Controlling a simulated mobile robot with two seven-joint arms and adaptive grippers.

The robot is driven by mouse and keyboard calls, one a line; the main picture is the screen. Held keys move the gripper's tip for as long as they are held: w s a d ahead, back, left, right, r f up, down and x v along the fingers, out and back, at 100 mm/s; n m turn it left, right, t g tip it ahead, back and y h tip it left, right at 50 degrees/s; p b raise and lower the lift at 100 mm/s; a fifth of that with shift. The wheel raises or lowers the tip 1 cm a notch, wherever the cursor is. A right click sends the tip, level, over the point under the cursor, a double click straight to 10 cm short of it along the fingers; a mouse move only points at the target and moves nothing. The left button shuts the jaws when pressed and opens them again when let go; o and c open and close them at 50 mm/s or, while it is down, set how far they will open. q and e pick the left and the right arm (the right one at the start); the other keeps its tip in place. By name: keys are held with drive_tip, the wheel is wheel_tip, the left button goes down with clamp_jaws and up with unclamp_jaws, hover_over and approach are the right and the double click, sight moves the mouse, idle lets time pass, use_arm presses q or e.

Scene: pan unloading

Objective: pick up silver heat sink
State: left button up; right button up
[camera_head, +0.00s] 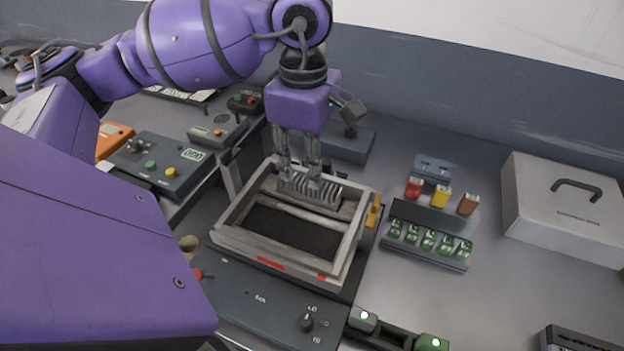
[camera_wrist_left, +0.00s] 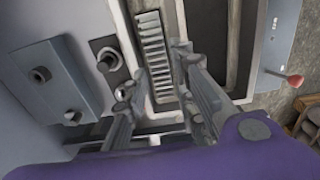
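The silver heat sink (camera_head: 325,196) is a grey finned block inside the back part of a metal-framed pan (camera_head: 228,221). In the left wrist view the heat sink (camera_wrist_left: 153,48) shows as a row of fins running away from me. My left gripper (camera_head: 299,187) points down over it, with its two fingers apart. In the left wrist view the fingertips of the left gripper (camera_wrist_left: 156,68) appear on either side of the fins. I cannot tell whether they touch it. The fingers hide part of the heat sink in the head view. My right gripper is not in view.
The pan's raised frame surrounds the heat sink, with an orange part (camera_head: 374,211) at its right side. A control panel (camera_head: 270,300) lies in front. A rack of green blocks (camera_head: 426,243) and a grey case (camera_head: 565,208) stand to the right. Control boxes (camera_head: 165,165) are left.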

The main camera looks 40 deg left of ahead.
sight(309, 191)
use_arm(q)
drive_tip(key=f, duration=0.5)
drive_tip(key=shift+w+d+f+p, duration=0.1)
drive_tip(key=shift+d+p, duration=0.15)
drive_tip(key=shift+p, duration=0.05)
clamp_jaws()
drive_tip(key=shift+w, duration=0.1)
